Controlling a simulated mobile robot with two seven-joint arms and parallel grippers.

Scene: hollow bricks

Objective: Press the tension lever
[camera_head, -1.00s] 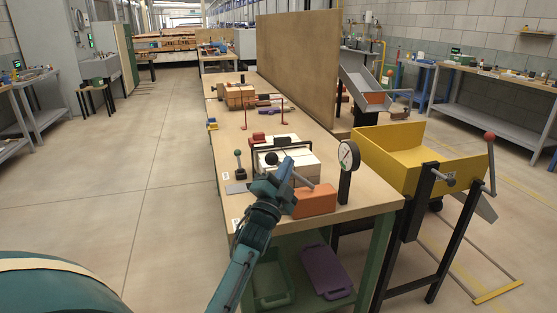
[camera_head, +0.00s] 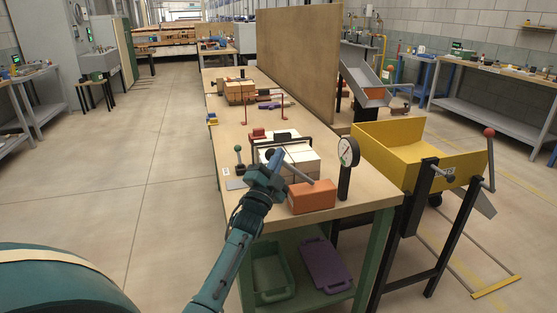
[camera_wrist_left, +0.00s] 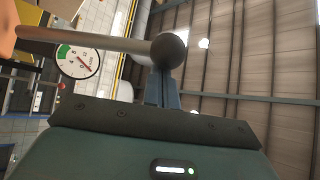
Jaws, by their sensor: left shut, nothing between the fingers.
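A grey lever rod (camera_head: 298,174) with a dark ball end shows over the near end of the workbench, beside the white brick stack (camera_head: 302,160). In the left wrist view, the rod (camera_wrist_left: 90,41) comes in from the left and ends in the dark ball (camera_wrist_left: 168,50). My left gripper (camera_head: 273,163) is shut and empty at the ball end. In the left wrist view, its fingers (camera_wrist_left: 162,88) point at the ball from below; I cannot tell whether they touch. A round dial gauge (camera_head: 348,152) stands to the right; it also shows in the left wrist view (camera_wrist_left: 78,60).
An orange brick (camera_head: 312,196) lies near the bench's front edge. A small green-knobbed lever (camera_head: 238,150) stands left of the stack. A dark frame (camera_head: 284,141) spans the stack. A yellow hopper (camera_head: 400,150) stands right of the bench. The floor at left is clear.

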